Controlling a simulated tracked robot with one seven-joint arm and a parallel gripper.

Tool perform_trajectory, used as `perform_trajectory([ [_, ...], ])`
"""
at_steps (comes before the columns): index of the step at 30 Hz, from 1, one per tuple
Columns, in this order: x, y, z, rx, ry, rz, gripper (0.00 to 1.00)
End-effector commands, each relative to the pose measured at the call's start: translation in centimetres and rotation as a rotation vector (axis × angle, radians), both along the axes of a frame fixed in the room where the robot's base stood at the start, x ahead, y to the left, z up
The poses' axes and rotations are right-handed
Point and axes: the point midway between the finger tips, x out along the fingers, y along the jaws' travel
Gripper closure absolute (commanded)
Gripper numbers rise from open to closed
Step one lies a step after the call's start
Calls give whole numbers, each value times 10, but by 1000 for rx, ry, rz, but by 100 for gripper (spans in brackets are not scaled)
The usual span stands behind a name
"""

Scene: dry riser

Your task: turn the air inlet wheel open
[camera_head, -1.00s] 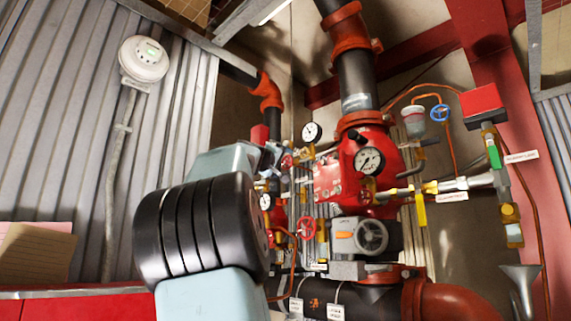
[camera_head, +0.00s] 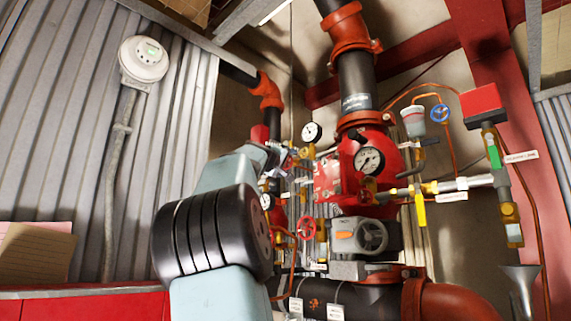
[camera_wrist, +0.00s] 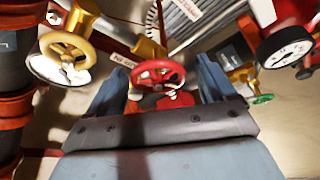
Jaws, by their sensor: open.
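A red handwheel (camera_wrist: 157,74) with spokes is in the middle of the wrist view, on a brass valve; a white label, too blurred to read surely, is beside it. I take it for the air inlet wheel. My gripper (camera_wrist: 160,68) is open, with one blue-grey finger on each side of the wheel. I cannot tell whether the fingers touch the rim. In the head view my gripper (camera_head: 284,157) is at the small valves left of the red riser valve, and it and my arm hide much of the wheel there.
A yellow wheel (camera_wrist: 63,58) is on the left in the wrist view, a green one (camera_wrist: 262,99) and a gauge (camera_wrist: 287,45) on the right.

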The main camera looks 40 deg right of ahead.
Motion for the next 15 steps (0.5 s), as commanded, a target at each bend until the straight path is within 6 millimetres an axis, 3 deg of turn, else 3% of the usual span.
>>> perform_trajectory([
  [15, 2, -5, 1, 1, 0, 1, 16],
])
